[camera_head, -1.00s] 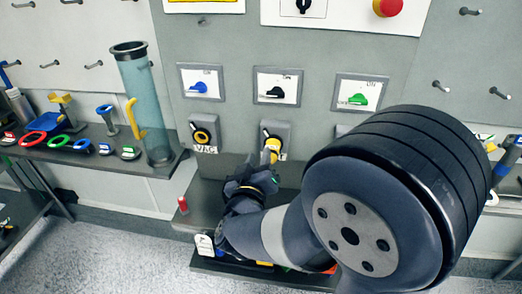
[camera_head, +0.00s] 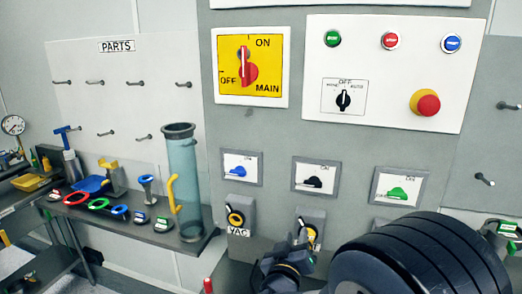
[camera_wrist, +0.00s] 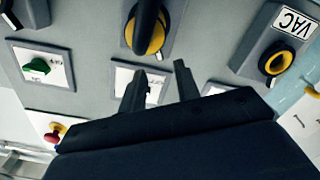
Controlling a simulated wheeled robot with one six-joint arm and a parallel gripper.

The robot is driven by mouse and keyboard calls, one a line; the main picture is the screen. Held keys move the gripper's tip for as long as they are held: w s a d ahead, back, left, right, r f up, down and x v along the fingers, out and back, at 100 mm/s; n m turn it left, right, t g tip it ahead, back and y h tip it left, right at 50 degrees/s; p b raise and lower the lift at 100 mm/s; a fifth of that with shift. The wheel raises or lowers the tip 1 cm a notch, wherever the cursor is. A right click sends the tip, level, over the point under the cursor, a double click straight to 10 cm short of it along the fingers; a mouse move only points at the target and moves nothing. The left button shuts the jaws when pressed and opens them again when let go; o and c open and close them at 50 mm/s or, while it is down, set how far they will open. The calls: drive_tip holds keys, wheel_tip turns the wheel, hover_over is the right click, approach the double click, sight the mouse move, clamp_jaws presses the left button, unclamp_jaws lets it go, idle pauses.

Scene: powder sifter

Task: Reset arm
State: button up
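My gripper (camera_wrist: 161,72) shows in the wrist view with two dark fingers spread apart and nothing between them. In the head view my gripper (camera_head: 301,240) is low in the picture, in front of the panel, partly cut off by the bottom edge. Just by it is a black-and-yellow rotary knob (camera_head: 311,228), partly hidden by my gripper. The same kind of knob (camera_wrist: 156,40) stands close beyond the fingertips in the wrist view, and I see no contact there. My dark round arm joint covers the lower right of the head view.
The grey panel has a VAC knob (camera_head: 236,217), blue (camera_head: 239,171), black (camera_head: 313,182) and green (camera_head: 397,193) switches, a red main switch (camera_head: 246,67) and an emergency stop (camera_head: 427,104). A clear cylinder (camera_head: 184,185) and small parts stand on a shelf at left.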

sight(301, 221)
drive_tip(key=p+x, duration=0.1)
drive_tip(key=x, duration=0.4)
drive_tip(key=shift+w+d, duration=0.15)
drive_tip(key=shift+w, duration=0.05)
drive_tip(key=b+v, duration=0.2)
drive_tip(key=v, duration=0.9)
drive_tip(key=shift+m, duration=0.3)
drive_tip(key=p+x, duration=0.1)
drive_tip(key=x, duration=1)
drive_tip(key=shift+d, duration=0.1)
drive_tip(key=shift+s+d+r+m+b, duration=0.1)
drive_tip(key=shift+d+m+b, duration=0.1)
drive_tip(key=shift+m, duration=0.5)
drive_tip(key=shift+s+d+r+m+b, duration=0.15)
drive_tip(key=shift+d+m, duration=0.1)
drive_tip(key=shift+m, duration=0.45)
